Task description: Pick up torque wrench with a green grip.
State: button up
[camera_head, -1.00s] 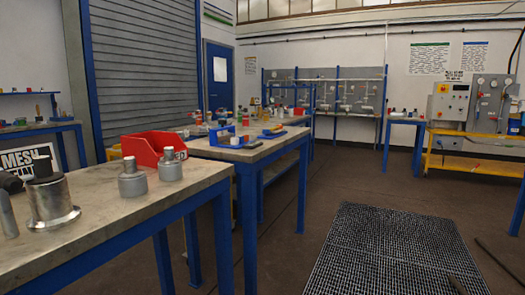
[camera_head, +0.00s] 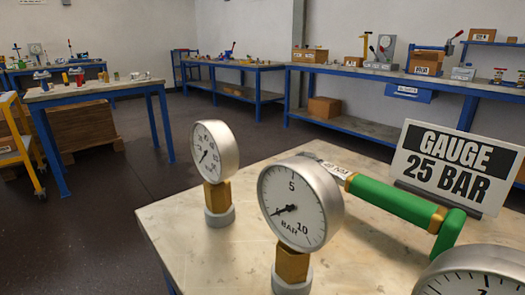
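A long tool with a green grip (camera_head: 392,201), which looks like the torque wrench, lies on the near table at the right. Brass-coloured collars bound the grip. A pale section with dark lettering (camera_head: 326,167) runs on from its left end, towards the back of the middle gauge. A green piece (camera_head: 449,236) bends down at its right end, partly behind the gauge at bottom right. My gripper is not in view, so its state does not show.
On the near table (camera_head: 185,240) stand a left gauge (camera_head: 214,150), a middle gauge (camera_head: 299,202) and a cut-off gauge (camera_head: 475,277), close in front of the tool. A "GAUGE 25 BAR" sign (camera_head: 452,167) stands behind it. Open floor (camera_head: 115,215) lies left.

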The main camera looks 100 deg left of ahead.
aim_at(435, 220)
jog(key=u, duration=1.5)
jog(key=j, duration=0.2)
jog(key=k+z, duration=0.05)
